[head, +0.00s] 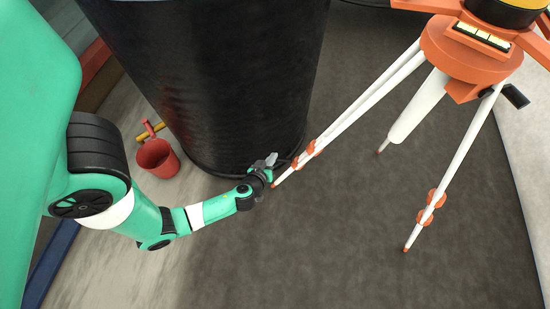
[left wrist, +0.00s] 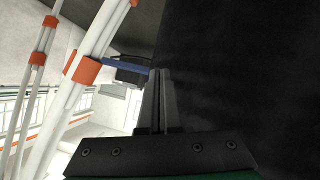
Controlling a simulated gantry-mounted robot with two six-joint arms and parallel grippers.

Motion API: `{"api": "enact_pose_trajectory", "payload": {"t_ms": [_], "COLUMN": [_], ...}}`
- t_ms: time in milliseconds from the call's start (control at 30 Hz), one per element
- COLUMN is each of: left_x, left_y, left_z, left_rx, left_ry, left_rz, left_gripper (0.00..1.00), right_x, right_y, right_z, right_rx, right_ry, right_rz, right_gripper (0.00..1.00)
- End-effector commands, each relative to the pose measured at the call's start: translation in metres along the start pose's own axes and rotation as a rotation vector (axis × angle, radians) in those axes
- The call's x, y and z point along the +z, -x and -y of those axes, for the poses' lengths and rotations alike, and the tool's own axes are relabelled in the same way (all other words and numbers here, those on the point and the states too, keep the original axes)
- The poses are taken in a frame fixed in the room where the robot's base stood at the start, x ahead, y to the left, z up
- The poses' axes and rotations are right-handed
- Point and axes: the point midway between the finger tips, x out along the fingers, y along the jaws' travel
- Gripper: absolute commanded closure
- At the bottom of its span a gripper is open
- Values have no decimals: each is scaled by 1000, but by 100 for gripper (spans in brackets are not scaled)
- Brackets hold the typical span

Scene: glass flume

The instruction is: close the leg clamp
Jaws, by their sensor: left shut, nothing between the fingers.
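A tripod with an orange head (head: 470,50) and white legs stands on the dark floor. The leg nearest my left gripper has orange leg clamps (head: 308,153) low down. In the left wrist view an orange clamp (left wrist: 84,68) is at upper left, with a blue lever (left wrist: 125,66) sticking out sideways toward my fingertips. My left gripper (head: 270,159) is shut and empty, just left of that leg. Its closed fingers (left wrist: 160,74) point up beside the lever's end; I cannot tell whether they touch it. My right gripper is out of view.
A large black cylinder (head: 220,70) stands close behind my left gripper and fills the right of the wrist view. A red bucket (head: 157,158) stands left of it. Another tripod leg with orange clamps (head: 430,205) stands at right. The floor in front is clear.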

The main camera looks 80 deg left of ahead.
Motion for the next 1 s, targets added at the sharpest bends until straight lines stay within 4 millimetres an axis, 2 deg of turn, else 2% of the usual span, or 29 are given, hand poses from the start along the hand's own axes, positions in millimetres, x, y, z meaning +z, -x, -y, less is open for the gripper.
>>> {"api": "enact_pose_trajectory", "payload": {"t_ms": [33, 100, 300, 433, 567, 867, 900, 1000], "left_x": [27, 37, 38, 38, 40, 42, 44, 66], "left_y": [-8, -8, -6, -16, -39, -105, -112, -114], "left_z": [20, 32, 36, 36, 38, 41, 42, 43], "left_rx": [-24, -44, -53, -54, -55, -54, -53, -50], "left_ry": [-18, -31, -37, -34, -32, -34, -34, -39], "left_rz": [12, 20, 23, 22, 22, 21, 23, 25], "left_gripper": [100, 100, 100, 100, 100, 100, 100, 100], "right_x": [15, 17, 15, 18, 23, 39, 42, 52], "right_y": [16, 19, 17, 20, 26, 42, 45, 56], "right_z": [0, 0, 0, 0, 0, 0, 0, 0], "right_rx": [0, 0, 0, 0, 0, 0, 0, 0], "right_ry": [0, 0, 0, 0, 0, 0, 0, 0], "right_rz": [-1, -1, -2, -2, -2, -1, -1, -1], "right_gripper": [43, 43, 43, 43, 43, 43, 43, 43]}}
